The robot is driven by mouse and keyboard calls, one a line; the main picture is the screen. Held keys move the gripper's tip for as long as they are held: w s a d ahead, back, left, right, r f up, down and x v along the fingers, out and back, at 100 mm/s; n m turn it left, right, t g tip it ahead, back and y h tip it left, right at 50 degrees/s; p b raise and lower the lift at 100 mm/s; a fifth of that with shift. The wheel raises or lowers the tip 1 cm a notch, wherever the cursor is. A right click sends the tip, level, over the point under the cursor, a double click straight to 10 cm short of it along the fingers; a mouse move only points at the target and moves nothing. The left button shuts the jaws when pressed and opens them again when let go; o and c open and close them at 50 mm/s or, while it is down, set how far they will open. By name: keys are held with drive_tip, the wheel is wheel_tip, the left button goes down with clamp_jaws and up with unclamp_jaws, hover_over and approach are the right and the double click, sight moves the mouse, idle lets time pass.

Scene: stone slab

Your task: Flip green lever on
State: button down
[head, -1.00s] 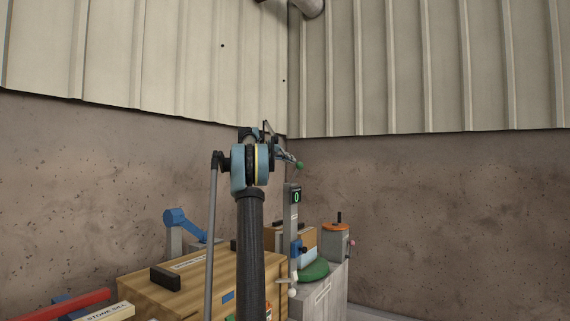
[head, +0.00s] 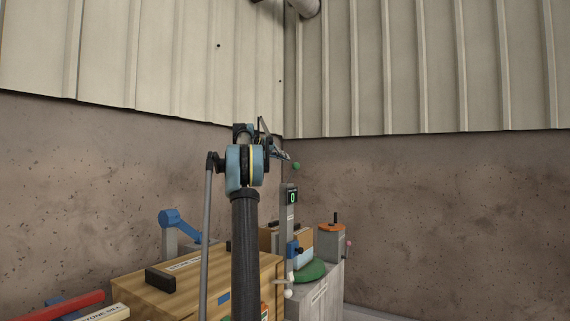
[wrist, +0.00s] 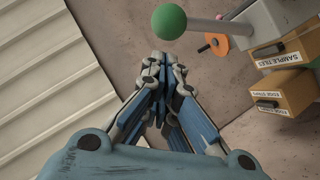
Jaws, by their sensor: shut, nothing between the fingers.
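The green lever's round green knob (head: 296,166) shows just right of my gripper (head: 284,156) in the head view. In the wrist view the green knob (wrist: 169,22) sits at the top centre, on a pale grey rod (wrist: 220,31) that runs right to a grey post. My gripper (wrist: 160,65) is shut and empty, its blue fingers together just below the knob in the picture. A gap shows between fingertips and knob there; I cannot tell the depth between them. The grey post (head: 288,222) carries a small display (head: 291,197) reading 0.
A wooden box (head: 197,283) stands at the lower left, with a blue lever (head: 178,220) behind it. A green disc (head: 309,271) and a grey block with an orange top (head: 331,229) stand at the right. Boxes labelled sample tiles (wrist: 283,53) and edge strips (wrist: 281,95) appear in the wrist view.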

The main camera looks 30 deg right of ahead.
drive_tip(key=w+v, duration=0.1)
drive_tip(key=v, duration=1)
drive_tip(key=shift+r, duration=0.25)
drive_tip(key=shift+a, duration=0.15)
